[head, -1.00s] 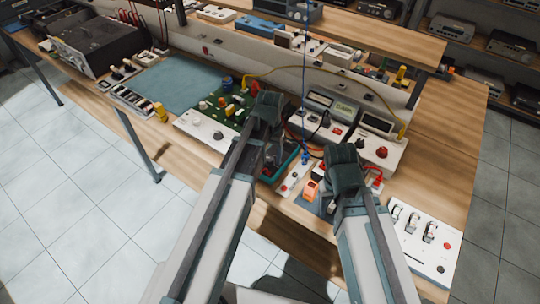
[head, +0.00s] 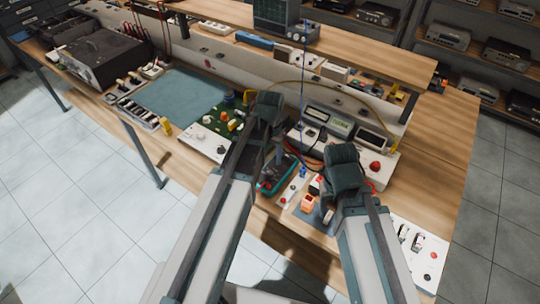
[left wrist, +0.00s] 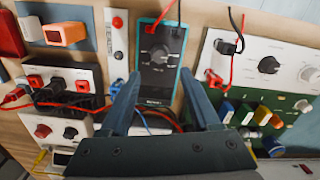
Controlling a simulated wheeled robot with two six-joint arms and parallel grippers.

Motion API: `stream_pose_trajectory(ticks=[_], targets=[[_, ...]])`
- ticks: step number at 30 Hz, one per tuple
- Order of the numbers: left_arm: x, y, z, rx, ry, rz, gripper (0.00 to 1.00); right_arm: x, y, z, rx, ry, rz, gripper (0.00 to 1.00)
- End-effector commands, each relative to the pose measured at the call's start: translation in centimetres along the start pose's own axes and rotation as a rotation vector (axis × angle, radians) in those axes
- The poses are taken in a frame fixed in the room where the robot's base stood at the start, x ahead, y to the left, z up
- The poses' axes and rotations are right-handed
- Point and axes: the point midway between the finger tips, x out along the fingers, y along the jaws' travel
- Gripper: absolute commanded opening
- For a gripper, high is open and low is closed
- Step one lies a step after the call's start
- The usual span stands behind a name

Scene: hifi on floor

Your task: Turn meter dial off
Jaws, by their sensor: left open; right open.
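The meter (left wrist: 158,75) is a dark handheld multimeter with a teal case and a round black dial (left wrist: 159,54), seen face-on in the left wrist view. In the head view the meter (head: 272,186) is partly hidden by my left arm. My left gripper (left wrist: 160,76) is open and empty, its two fingers spread over the meter's lower half, below the dial in the picture. It also shows in the head view (head: 272,158). My right gripper (head: 328,212) is mostly hidden behind its wrist, open, beside the orange block (head: 308,202) on a blue mat.
A white panel with red and black leads (left wrist: 265,65) and a green board (left wrist: 262,118) stand right of the meter in the wrist view. A narrow white strip (left wrist: 117,35) and a socket box (left wrist: 65,80) lie left. Cables cross near the fingers.

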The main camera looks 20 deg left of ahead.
Motion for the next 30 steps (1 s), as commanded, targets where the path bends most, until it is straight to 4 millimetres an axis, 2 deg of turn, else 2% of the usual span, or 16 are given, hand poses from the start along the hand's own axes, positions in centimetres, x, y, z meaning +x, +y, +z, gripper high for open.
stream_pose_trajectory(ticks=[1,9,13,23,26,30], targets=[[-1.7,0.0,0.0,0.000,0.000,0.000,0.63,-1.7,0.2,0.1,0.000,0.000,0.000,0.59],[-5.3,0.0,0.0,0.000,0.000,0.000,0.63,-5.2,0.5,0.3,-0.002,0.000,0.000,0.59],[-5.9,0.0,0.0,0.000,0.000,0.000,0.63,-5.8,0.6,0.3,-0.002,0.000,0.000,0.59],[-5.7,0.1,0.1,0.001,0.000,0.000,0.63,-5.7,0.5,0.3,-0.002,0.000,0.000,0.59],[-5.3,1.6,1.4,0.020,-0.006,-0.007,0.63,-5.2,0.5,0.3,-0.002,0.000,0.000,0.59],[-4.0,6.4,5.9,0.089,-0.024,-0.037,0.63,-4.0,0.4,0.2,-0.002,0.000,0.000,0.59]])
